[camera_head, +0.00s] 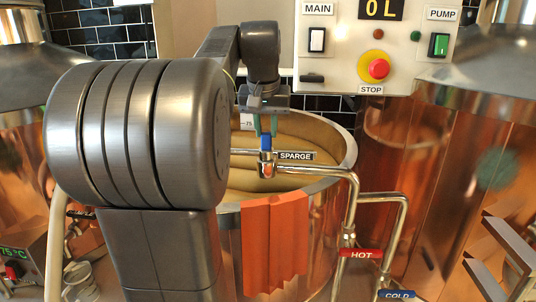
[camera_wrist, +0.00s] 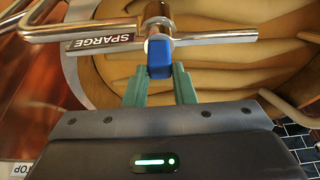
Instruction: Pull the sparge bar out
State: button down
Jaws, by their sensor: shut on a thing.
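The sparge bar (camera_head: 240,152) is a thin metal tube with a white-on-black SPARGE label (camera_head: 296,156). It lies level across the open copper vessel (camera_head: 347,150), over tan contents. A blue grip (camera_head: 265,142) sits on the metal fitting at the bar's joint. The bar (camera_wrist: 218,39) and the blue grip (camera_wrist: 159,60) also show in the wrist view. My gripper (camera_head: 265,130) reaches down from above, and its green fingers (camera_wrist: 159,74) are shut on the blue grip from both sides. The bar's left end is hidden behind my arm in the head view.
Bent pipes with HOT (camera_head: 360,254) and COLD (camera_head: 397,295) tags run down at right. An orange cloth (camera_head: 274,245) hangs on the vessel's front. A control panel (camera_head: 340,45) with a red STOP button (camera_head: 375,68) stands behind. Copper vessels flank both sides.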

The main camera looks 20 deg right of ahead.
jog(key=shift+r+p, duration=0.85)
jog(key=shift+p, duration=0.05)
jog(key=shift+r+p, duration=0.75)
jog(key=shift+r, duration=1.9)
